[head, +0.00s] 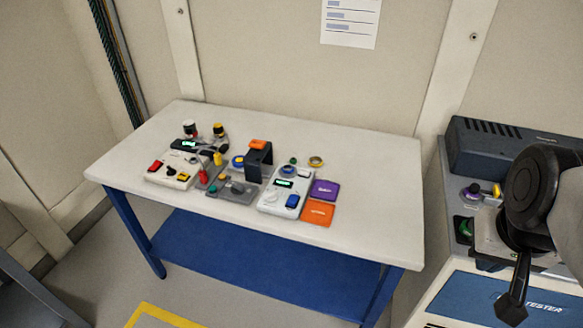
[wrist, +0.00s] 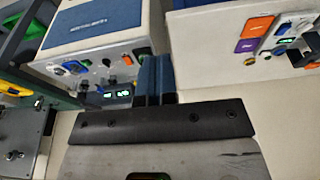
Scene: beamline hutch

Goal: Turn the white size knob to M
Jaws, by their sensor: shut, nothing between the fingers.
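A white control box (head: 283,196) with a green-lit display and a blue button stands on the white table. A small pale round part on it could be the white size knob, but it is too small to tell, and no M mark can be read. The box also shows at the upper right edge of the wrist view (wrist: 274,42). My gripper (head: 512,306) is at the far right in the head view, in front of the tester and well away from the table. In the wrist view its two fingers (wrist: 155,78) are together with nothing between them.
The white table (head: 350,160) also holds another white box (head: 165,179) with red and yellow buttons, a dark bracket (head: 258,160), a purple plate (head: 325,190) and an orange plate (head: 318,212). The tester (head: 510,290) stands to the right. The table's right part is clear.

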